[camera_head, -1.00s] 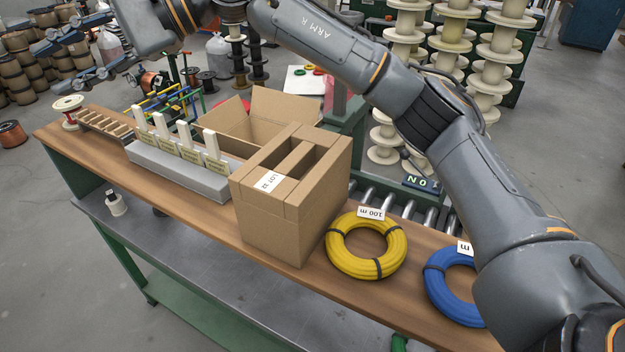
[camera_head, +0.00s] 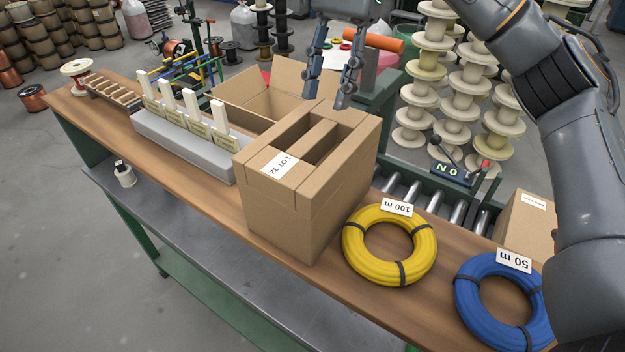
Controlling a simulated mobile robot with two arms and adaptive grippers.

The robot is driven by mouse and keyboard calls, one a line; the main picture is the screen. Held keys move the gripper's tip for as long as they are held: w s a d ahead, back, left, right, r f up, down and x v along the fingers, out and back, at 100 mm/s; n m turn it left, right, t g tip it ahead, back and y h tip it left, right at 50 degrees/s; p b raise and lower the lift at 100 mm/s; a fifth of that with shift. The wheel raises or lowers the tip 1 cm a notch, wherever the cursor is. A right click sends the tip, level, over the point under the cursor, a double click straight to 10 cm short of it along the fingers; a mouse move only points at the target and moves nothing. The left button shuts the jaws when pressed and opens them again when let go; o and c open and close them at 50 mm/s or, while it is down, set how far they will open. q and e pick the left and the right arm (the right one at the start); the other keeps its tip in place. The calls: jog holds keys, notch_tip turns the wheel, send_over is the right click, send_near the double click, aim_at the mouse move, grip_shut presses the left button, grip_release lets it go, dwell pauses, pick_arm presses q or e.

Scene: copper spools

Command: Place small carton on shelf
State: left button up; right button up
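A small brown carton (camera_head: 526,226) with a white label stands at the right, behind the blue coil and partly hidden by my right arm. A larger carton (camera_head: 290,215) marked LOT 32 stands on the wooden bench, its top showing open slots. A grey metal shelf (camera_head: 215,245) runs below the bench top. My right gripper (camera_head: 328,92) points down over the far rim of the LOT 32 carton; its fingers are apart with nothing between them. I cannot tell whether they touch the carton. My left gripper is out of view.
A yellow coil (camera_head: 358,262) and a blue coil (camera_head: 470,300) lie on the bench right of the LOT 32 carton. A grey block with upright tags (camera_head: 185,148) and an open-flapped box (camera_head: 240,95) are to its left. Rollers (camera_head: 437,200) run behind. A small white spool (camera_head: 125,175) sits on the shelf.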

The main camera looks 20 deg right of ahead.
aim_at(314, 135)
jog(key=x, duration=0.3)
jog(key=shift+w+d, duration=0.1)
jog(key=shift+d, duration=0.05)
jog(key=shift+a+f, duration=0.25)
jog(key=shift+f, duration=0.05)
jog(key=p+x, duration=0.1)
jog(key=x, duration=0.3)
jog(key=shift+a+r, duration=0.1)
jog(key=shift+a, duration=0.1)
jog(key=shift+a+f, duration=0.1)
jog(key=shift+f, duration=0.15)
jog(key=shift+s, duration=0.2)
jog(key=shift+f, duration=0.25)
jog(key=shift+r, duration=0.1)
grip_shut()
